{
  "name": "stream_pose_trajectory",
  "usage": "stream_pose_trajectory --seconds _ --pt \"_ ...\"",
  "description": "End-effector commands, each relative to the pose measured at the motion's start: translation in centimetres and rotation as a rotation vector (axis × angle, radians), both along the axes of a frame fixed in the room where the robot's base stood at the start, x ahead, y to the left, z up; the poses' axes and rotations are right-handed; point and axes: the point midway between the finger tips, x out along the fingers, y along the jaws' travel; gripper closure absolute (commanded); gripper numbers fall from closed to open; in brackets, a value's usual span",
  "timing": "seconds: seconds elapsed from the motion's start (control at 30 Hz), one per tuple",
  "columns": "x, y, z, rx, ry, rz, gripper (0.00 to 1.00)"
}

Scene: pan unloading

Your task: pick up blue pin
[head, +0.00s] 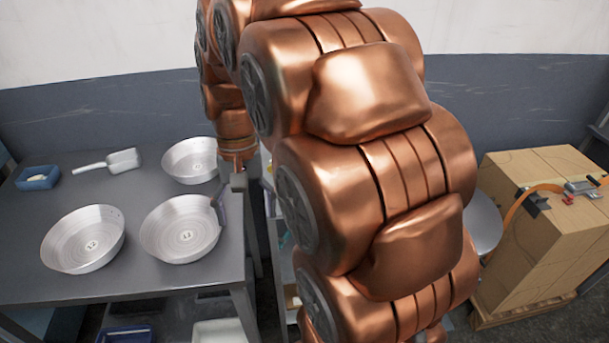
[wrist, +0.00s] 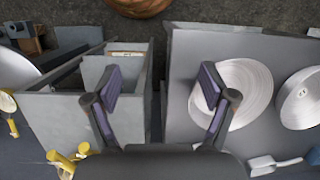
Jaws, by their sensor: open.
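My gripper (wrist: 161,80) is open and empty in the wrist view, with its two dark purple-grey fingers spread apart. It hangs above the gap between the metal table and a grey compartmented unit. In the head view my gripper (head: 221,196) is partly hidden by my arm, at the table's right edge beside the nearest right pan. I cannot make out a blue pin in either view. A small blue tray (head: 38,184) with a pale thing in it lies at the table's left. A blue thing also shows at the wrist view's right edge (wrist: 315,155).
The metal table (head: 133,180) holds three round pans: front left (head: 84,239), front right (head: 181,228) and back (head: 190,160). The grey unit (wrist: 75,110) stands beside the table. Cardboard boxes (head: 535,225) stand at the right.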

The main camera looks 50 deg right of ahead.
Motion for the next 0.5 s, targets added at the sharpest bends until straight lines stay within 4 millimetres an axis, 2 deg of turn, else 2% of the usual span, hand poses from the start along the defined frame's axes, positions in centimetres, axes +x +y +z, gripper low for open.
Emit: stream_pose_trajectory --seconds 0.03,0.2,0.5 --pt "1.3 -1.4 0.5 0.004 0.006 -0.050 0.17" --pt "4.5 -5.5 1.4 0.022 0.024 -0.201 0.17" --pt "8.4 -14.1 2.0 0.058 0.060 -0.455 0.17"
